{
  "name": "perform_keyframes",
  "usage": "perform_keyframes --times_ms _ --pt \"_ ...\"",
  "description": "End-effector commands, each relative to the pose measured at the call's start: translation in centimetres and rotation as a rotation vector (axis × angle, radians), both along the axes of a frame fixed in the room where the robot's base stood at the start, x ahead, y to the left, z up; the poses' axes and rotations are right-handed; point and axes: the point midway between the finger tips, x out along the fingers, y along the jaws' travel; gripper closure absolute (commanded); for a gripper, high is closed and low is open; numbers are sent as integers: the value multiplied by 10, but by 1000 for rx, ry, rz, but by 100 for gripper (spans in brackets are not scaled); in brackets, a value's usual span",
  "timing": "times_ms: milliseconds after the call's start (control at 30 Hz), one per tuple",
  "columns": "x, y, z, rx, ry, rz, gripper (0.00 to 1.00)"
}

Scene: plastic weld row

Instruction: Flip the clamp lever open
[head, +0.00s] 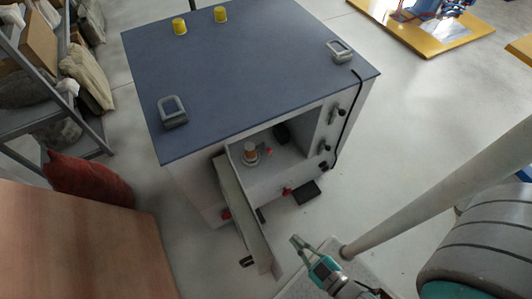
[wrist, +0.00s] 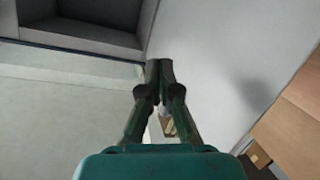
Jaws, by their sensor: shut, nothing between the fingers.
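The grey cabinet with a blue top (head: 250,65) has an open front compartment in the head view. Inside it stands a small round fixture with an orange-brown top (head: 250,148). A small red tip (head: 269,152) sticks out beside it and may be the clamp lever; it is too small to tell. My gripper (head: 297,240) is in front of the cabinet, outside the compartment and apart from the fixture. In the wrist view my gripper (wrist: 160,64) has its fingertips together, with nothing between them. The fixture and lever cannot be made out in the wrist view.
An open door panel (head: 243,210) juts forward left of the compartment, close to my gripper. Red knobs (head: 287,191) sit on the cabinet front. A shelf rack (head: 45,115) and a brown board (head: 75,240) are at left.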

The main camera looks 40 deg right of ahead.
Motion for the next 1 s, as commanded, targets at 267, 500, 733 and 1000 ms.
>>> perform_keyframes --times_ms 267,500,733,1000 --pt "44 -16 -69 -209 -13 -17 100" --pt "90 -36 -121 -406 -9 -35 100" --pt "139 -61 -163 -594 4 -58 100" --pt "200 -98 -198 -814 34 -88 100"
